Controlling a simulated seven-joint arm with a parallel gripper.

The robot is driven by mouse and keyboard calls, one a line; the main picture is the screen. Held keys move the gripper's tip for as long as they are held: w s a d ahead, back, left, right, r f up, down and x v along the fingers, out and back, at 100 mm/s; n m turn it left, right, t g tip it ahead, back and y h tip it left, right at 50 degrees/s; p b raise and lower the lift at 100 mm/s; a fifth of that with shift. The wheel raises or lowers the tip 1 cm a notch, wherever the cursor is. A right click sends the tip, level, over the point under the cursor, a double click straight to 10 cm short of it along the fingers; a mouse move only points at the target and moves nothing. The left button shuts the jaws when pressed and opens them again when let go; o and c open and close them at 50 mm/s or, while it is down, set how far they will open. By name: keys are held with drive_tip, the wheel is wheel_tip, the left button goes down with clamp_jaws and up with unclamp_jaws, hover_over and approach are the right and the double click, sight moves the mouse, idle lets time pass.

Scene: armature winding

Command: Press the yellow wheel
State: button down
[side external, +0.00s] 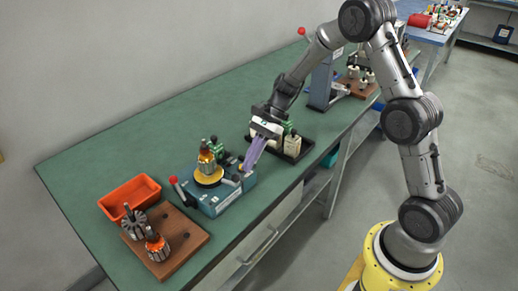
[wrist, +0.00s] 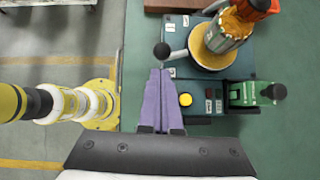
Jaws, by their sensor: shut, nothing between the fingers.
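A yellow wheel (side external: 209,177) lies flat on the blue-grey winding machine (side external: 226,199), with an orange and copper armature (side external: 206,156) upright on it. In the wrist view the yellow wheel (wrist: 198,57) is at the top right, partly covered by the armature (wrist: 229,32). A small round yellow button (wrist: 185,99) also shows on the machine's top. My gripper (side external: 246,169) has long purple fingers, shut and empty, pointing down by the machine's right end. In the wrist view my gripper's fingertips (wrist: 160,71) are left of the button and below left of the wheel, touching neither as far as I can tell.
A black-knobbed lever (wrist: 162,49) is close ahead of my fingertips. An orange bin (side external: 128,197) and a brown board (side external: 185,243) with armatures are at left. A black tray (side external: 293,157) is behind my gripper.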

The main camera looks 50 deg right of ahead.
drive_tip(key=shift+a+f, duration=0.15)
drive_tip(key=shift+a, duration=0.45)
drive_tip(key=shift+s+a+m+t, duration=0.3)
drive_tip(key=shift+a+m+t, duration=0.1)
drive_tip(key=shift+a+m, duration=0.15)
drive_tip(key=shift+s+a+m+t+h, duration=0.1)
drive_tip(key=shift+s+a+m+t, duration=0.15)
drive_tip(key=shift+a+m, duration=0.35)
drive_tip(key=shift+s+a+m+t+h, duration=0.1)
drive_tip(key=shift+s+a+m+t, duration=0.15)
drive_tip(key=shift+a, duration=0.6)
drive_tip(key=shift+s+a+m+t+h, duration=0.15)
drive_tip(key=shift+a+m+t, duration=0.15)
drive_tip(key=shift+a+m, duration=0.3)
drive_tip(key=shift+a, duration=0.35)
drive_tip(key=s+d+r, duration=0.5)
drive_tip(key=d+r, duration=0.3)
drive_tip(key=d, duration=0.1)
drive_tip(key=shift+s+r, duration=0.3)
drive_tip(key=shift+s, duration=0.1)
